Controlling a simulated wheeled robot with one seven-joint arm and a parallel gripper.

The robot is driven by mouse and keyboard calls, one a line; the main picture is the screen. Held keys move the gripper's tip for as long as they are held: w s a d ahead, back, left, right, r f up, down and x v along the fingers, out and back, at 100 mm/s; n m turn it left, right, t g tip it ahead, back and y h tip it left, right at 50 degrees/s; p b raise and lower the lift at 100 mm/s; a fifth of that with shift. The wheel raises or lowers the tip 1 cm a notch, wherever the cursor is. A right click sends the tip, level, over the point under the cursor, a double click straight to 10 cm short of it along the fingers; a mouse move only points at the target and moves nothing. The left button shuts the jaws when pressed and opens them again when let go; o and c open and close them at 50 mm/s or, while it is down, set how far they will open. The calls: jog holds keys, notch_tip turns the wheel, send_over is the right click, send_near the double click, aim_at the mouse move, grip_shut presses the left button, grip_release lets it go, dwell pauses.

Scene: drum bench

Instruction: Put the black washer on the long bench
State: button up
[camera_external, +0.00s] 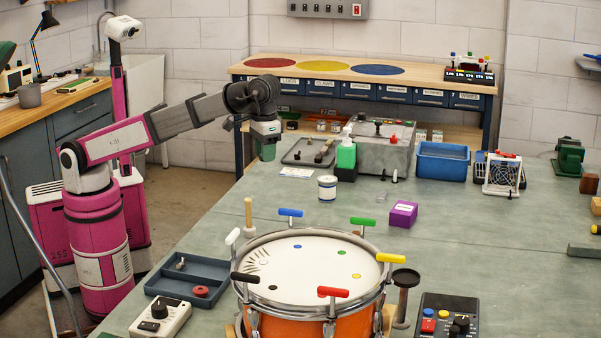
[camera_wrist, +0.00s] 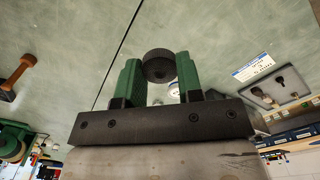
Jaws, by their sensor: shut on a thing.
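My gripper (camera_external: 266,151) hangs above the left edge of the large green-topped bench (camera_external: 465,240), well behind the drum. In the wrist view my gripper (camera_wrist: 158,80) has its two green fingers on either side of the black washer (camera_wrist: 159,62), a thick dark ring, and is shut on it. The washer is held at the fingertips, with the green top below. In the external view the washer cannot be made out. The frames do not tell which bench is the long one; a wooden-topped bench (camera_external: 420,75) with red, yellow and blue discs stands along the back wall.
An orange drum (camera_external: 310,270) with coloured handles stands at the front. A blue-grey tray (camera_external: 215,275) holds a red ring (camera_external: 200,291). A green bottle (camera_external: 346,155), a grey tray (camera_external: 308,152), a grey box (camera_external: 384,150) and a blue bin (camera_external: 442,160) stand near the gripper. The bench's right middle is fairly clear.

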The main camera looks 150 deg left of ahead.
jog(key=s+a, duration=0.9)
jog(key=s, duration=0.3)
notch_tip(320, 180, down, 5)
jog(key=shift+w+a+f, duration=0.1)
jog(key=shift+f, duration=0.1)
jog(key=w+d+f, duration=0.1)
jog(key=w+f, duration=0.1)
jog(key=w, duration=0.1)
jog(key=w+d+f, duration=0.1)
jog(key=w+f, duration=0.1)
jog(key=w, duration=0.2)
jog(key=w+d+f, duration=0.1)
jog(key=w+f, duration=0.1)
jog(key=w, duration=0.2)
jog(key=shift+f, duration=0.5)
jog(key=shift+d+f, duration=0.1)
jog(key=shift+f, duration=1.85)
jog(key=shift+f, duration=0.15)
jog(key=o, duration=0.9)
